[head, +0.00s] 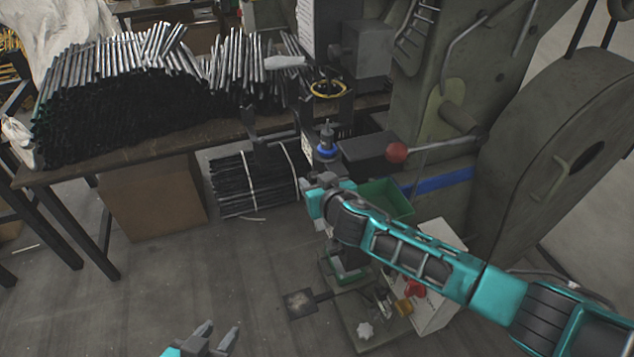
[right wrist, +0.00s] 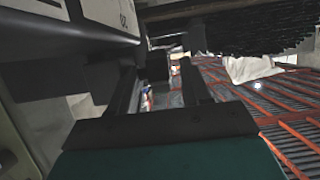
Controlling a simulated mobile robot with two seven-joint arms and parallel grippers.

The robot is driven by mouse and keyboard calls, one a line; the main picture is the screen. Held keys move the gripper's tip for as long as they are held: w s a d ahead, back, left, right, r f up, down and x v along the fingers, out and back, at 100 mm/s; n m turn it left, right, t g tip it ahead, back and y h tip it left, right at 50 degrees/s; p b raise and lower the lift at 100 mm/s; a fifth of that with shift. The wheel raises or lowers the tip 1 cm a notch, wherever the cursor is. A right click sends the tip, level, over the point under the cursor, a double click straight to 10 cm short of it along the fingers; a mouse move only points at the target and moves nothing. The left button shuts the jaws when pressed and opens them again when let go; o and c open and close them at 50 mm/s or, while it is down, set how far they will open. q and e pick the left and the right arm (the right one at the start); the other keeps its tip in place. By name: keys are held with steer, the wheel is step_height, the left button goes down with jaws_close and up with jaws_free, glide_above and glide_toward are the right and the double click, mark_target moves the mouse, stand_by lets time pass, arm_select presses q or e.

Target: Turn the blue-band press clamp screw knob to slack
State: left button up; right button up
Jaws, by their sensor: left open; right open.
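The press (head: 440,110) is a large grey-green machine at the right of the head view, with a blue band (head: 445,180) across its lower body. A dark upright part with a blue ring (head: 326,149) stands at its front left. My left gripper (head: 217,341) is open and empty at the bottom.
A red ball lever (head: 397,153) sticks out from the press above a green bin (head: 385,197). A table (head: 150,150) at the left holds stacked metal rods (head: 120,100). A bundle of rods (head: 255,183) lies below. Floor at lower left is clear.

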steer(key=shift+c, duration=0.4)
jaws_close()
steer(key=shift+r+g, duration=0.1)
steer(key=shift+g, duration=0.3)
steer(key=g, duration=0.1)
steer(key=g+h, duration=0.1)
steer(key=g, duration=0.1)
steer(key=shift+w+a+r, duration=0.15)
steer(key=shift+w+r, duration=0.05)
steer(key=shift+r, duration=0.05)
steer(key=shift+w+g+h, duration=0.15)
steer(key=shift+g+h, duration=0.55)
steer(key=shift+g, duration=0.7)
